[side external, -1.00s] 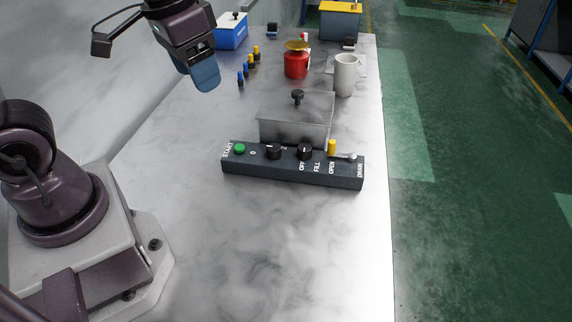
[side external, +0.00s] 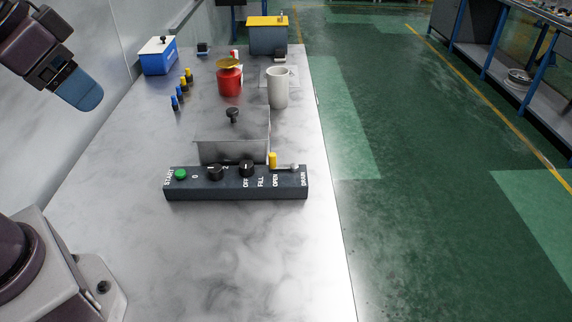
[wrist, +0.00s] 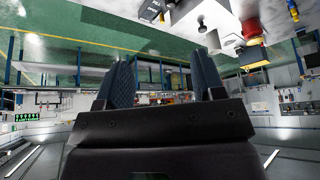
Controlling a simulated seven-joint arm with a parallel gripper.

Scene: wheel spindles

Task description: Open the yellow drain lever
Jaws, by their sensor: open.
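The yellow drain lever (side external: 273,160) stands near the right end of the dark control panel (side external: 236,190). Its yellow grip is upright beside the OPEN label, and a thin rod runs right from it to a pale pivot near the DRAIN label. My gripper (side external: 85,92) is at the upper left, high over the left side of the table and well away from the lever. In the wrist view my gripper (wrist: 163,85) shows two blue padded fingers apart with nothing between them.
Behind the panel is a grey lidded tank (side external: 233,147). Further back are a red pot (side external: 229,82), a white mug (side external: 278,88), several small blue and yellow pegs (side external: 184,85), a blue box (side external: 158,58) and a yellow-topped box (side external: 268,38). The table in front is clear.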

